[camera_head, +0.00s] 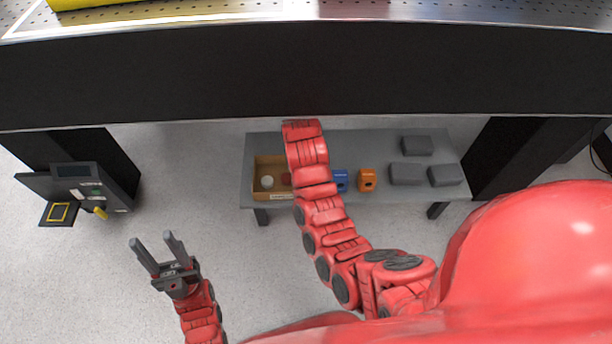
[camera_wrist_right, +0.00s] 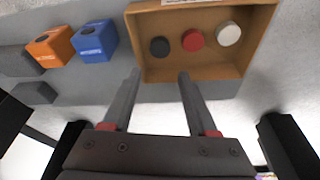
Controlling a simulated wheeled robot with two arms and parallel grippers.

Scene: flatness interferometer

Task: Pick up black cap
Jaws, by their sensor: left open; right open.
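The black cap (camera_wrist_right: 159,47) lies in a shallow wooden tray (camera_wrist_right: 216,72), at the left of a row with a red cap (camera_wrist_right: 193,40) and a white cap (camera_wrist_right: 228,33). My right gripper (camera_wrist_right: 160,74) is open and empty; its fingertips reach the near edge of the tray in the picture, just below the black cap, not around it. In the head view the tray (camera_head: 258,167) shows the white cap (camera_head: 267,182) and part of the red cap (camera_head: 286,178); my right arm hides the black cap. My left gripper (camera_head: 151,239) is open and empty, over the floor.
A grey low table (camera_head: 385,147) carries the tray, a blue box (camera_head: 341,180), an orange box (camera_head: 367,179) and three grey blocks (camera_head: 416,146). A dark bench front (camera_head: 300,75) overhangs behind it. A black device (camera_head: 85,185) stands at left.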

